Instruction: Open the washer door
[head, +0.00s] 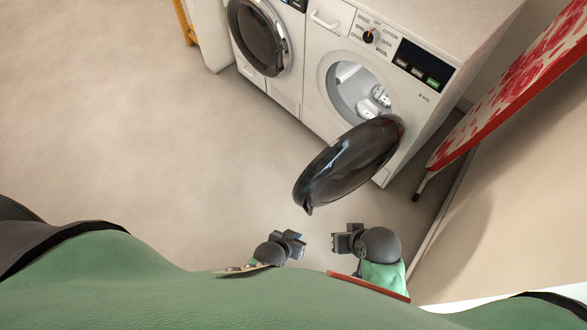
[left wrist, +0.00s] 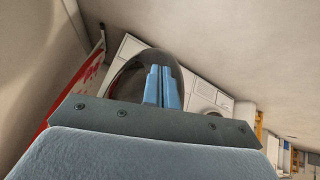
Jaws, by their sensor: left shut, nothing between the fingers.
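The washer (head: 405,95) stands at the upper right with its round door opening showing and something white inside the drum. Its dark round washer door (head: 345,165) is swung wide open, hinged at the right of the opening, its free edge reaching toward me. My left gripper (head: 298,244) is shut and empty, a little below the door's free edge and apart from it. In the left wrist view its blue fingers (left wrist: 163,86) are together, with the door (left wrist: 128,82) behind them. My right gripper (head: 339,241) is below the door, facing the left one; its jaw gap is unclear.
A second machine (head: 268,82) with a shut dark door stands left of the washer. A red and white ironing board (head: 510,85) leans at the right, near the wall (head: 510,210). The floor (head: 150,150) at the left is clear.

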